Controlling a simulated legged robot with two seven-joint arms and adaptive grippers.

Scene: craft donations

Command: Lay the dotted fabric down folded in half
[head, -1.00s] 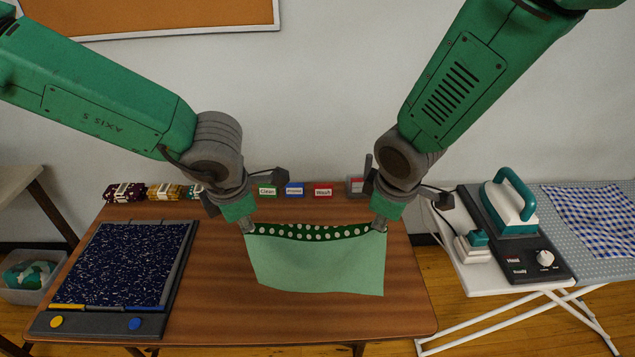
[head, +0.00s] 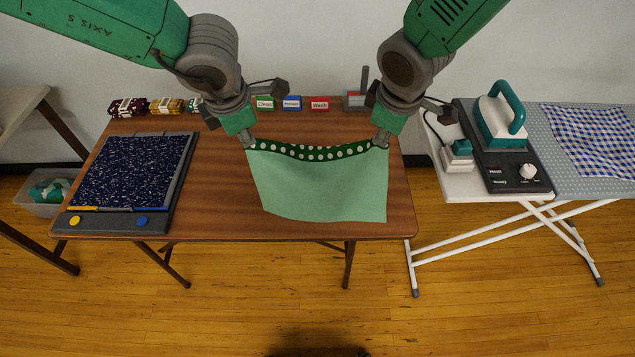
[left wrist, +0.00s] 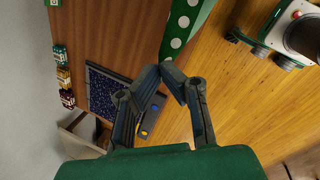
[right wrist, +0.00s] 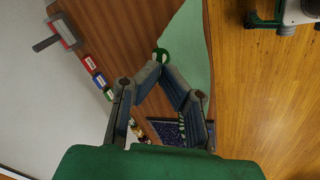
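The dotted fabric (head: 318,185) is held by its two upper corners above the table. Its plain pale green side faces me, and a dark green strip with white dots shows along its sagging top edge. My left gripper (head: 250,144) is closed on the left corner; the dotted side shows at its fingertips in the left wrist view (left wrist: 180,35). My right gripper (head: 381,144) is closed on the right corner; pale green cloth (right wrist: 188,45) shows beyond its fingers in the right wrist view. I cannot tell whether the lower edge touches the table.
The brown table (head: 215,190) bears a dark speckled mat in a grey frame (head: 130,170) at left. Fabric bundles (head: 165,106) and small label signs (head: 292,103) line its back. An ironing board (head: 560,145) with an iron (head: 500,115) stands at right.

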